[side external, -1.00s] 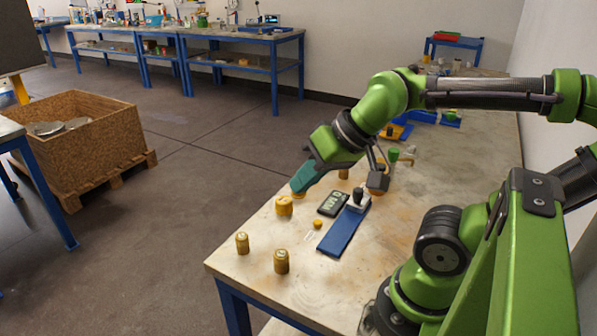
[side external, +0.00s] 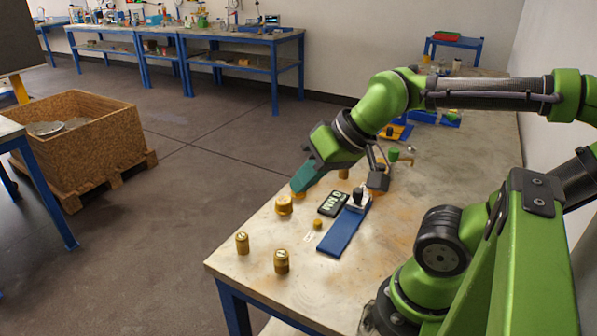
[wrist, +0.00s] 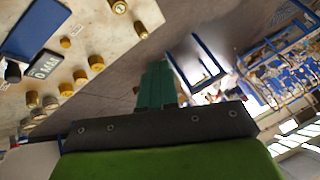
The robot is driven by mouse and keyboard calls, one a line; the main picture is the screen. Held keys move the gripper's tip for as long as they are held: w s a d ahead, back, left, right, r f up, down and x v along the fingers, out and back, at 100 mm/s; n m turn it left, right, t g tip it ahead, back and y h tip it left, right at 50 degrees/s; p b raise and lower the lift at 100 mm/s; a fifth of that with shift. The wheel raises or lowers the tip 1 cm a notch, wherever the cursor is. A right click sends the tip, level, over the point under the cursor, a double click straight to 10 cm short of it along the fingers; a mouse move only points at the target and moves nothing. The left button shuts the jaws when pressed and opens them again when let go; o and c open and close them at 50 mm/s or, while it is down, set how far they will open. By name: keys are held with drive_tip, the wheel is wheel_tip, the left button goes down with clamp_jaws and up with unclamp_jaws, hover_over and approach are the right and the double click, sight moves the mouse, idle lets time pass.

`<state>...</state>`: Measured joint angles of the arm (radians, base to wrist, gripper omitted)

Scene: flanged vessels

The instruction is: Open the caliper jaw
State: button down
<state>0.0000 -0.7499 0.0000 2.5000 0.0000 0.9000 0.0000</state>
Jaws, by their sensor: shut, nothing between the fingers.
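A blue plate (side external: 343,236) lies on the bench with a pale block and black knob (side external: 357,198) at its far end. It looks like the caliper base, though I cannot make out the jaw itself. A dark display (side external: 333,203) reading "0 MM" lies beside it. In the wrist view the blue plate (wrist: 36,30) and the display (wrist: 45,65) show at upper left. My gripper (side external: 301,185) is shut and empty, above the bench's left edge, left of the display and apart from the plate. Its teal fingers are together in the wrist view (wrist: 157,85).
Brass weights stand along the bench's left edge: two in front (side external: 242,243) (side external: 281,262), one under my gripper (side external: 284,206), others partly hidden behind it. A small brass piece (side external: 318,225) lies left of the plate. Blue trays (side external: 424,116) sit farther back. The bench right of the plate is clear.

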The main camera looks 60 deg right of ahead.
drive_tip(key=c, duration=1.8)
unclamp_jaws()
drive_tip(key=shift+o, duration=1.3)
drive_tip(key=shift+d+f, duration=0.2)
drive_tip(key=shift+d, duration=0.05)
drive_tip(key=o, duration=0.7)
drive_tip(key=w+d+m, duration=0.1)
drive_tip(key=d, duration=0.1)
drive_tip(key=w+d+f+m+g, duration=0.1)
drive_tip(key=d+m, duration=0.1)
drive_tip(key=d, duration=0.1)
drive_tip(key=w+d+m+h, duration=0.1)
drive_tip(key=d, duration=0.2)
drive_tip(key=shift+w+d+f+m+g, duration=0.2)
drive_tip(key=shift+w+d+m+g, duration=0.05)
drive_tip(key=shift+m+g, duration=0.15)
drive_tip(key=shift+o, duration=0.2)
drive_tip(key=m+g+h, duration=0.1)
drive_tip(key=m+g, duration=0.4)
drive_tip(key=m, duration=1.3)
hover_over(359, 189)
wheel_tip(359, 189, down, 17)
drive_tip(key=shift+a+f, duration=0.1)
drive_tip(key=shift+f, duration=0.05)
